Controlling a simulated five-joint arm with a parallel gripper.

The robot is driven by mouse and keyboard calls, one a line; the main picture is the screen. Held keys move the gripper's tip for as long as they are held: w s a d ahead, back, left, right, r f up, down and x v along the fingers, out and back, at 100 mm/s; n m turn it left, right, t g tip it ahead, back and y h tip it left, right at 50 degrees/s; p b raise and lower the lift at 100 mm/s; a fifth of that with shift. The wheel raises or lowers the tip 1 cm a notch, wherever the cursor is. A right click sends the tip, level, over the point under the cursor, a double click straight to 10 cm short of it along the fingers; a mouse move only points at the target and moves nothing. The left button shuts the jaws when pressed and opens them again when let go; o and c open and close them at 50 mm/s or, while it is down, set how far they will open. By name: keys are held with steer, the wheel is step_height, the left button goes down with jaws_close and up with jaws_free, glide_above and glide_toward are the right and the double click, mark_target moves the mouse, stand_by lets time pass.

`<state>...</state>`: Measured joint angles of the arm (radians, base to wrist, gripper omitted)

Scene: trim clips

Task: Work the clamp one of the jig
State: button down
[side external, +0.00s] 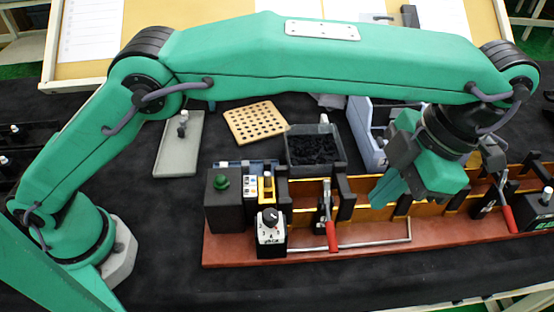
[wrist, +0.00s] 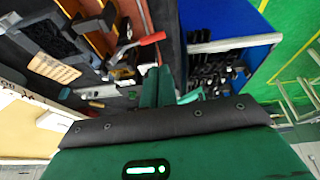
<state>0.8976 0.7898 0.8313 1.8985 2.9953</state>
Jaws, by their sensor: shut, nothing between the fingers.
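The jig (side external: 300,258) is a long red-brown base with black blocks and a yellow rail. One toggle clamp (side external: 324,205) with a red handle (side external: 332,236) stands left of its middle. A second clamp (side external: 490,203) with a red handle (side external: 507,218) stands near its right end. I cannot tell which is clamp one. My gripper (side external: 382,198) is shut and empty, over the jig between the two clamps and apart from both handles. In the wrist view my fingers (wrist: 160,88) point up the picture, and a red handle (wrist: 152,39) shows just beyond them.
A dial box (side external: 270,240) and a green-button box (side external: 222,205) stand at the jig's left. A metal bar handle (side external: 350,245) runs along its front. Behind are a black-filled bin (side external: 289,142), a perforated board (side external: 262,135) and a grey tray (side external: 160,160). The front mat is clear.

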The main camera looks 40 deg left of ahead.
glide_toward(333, 238)
steer(key=x, duration=0.4)
steer(key=shift+s+f, duration=0.25)
steer(key=shift+s, duration=0.05)
steer(key=shift+a+f, duration=0.35)
steer(key=shift+f, duration=0.6)
steer(key=shift+f, duration=1.1)
steer(key=shift+s, duration=0.1)
steer(key=d+r, duration=0.5)
steer(key=r, duration=0.8)
steer(key=shift+w+d+r, duration=0.25)
steer(key=shift+w+r, duration=0.15)
steer(key=shift+w, duration=0.05)
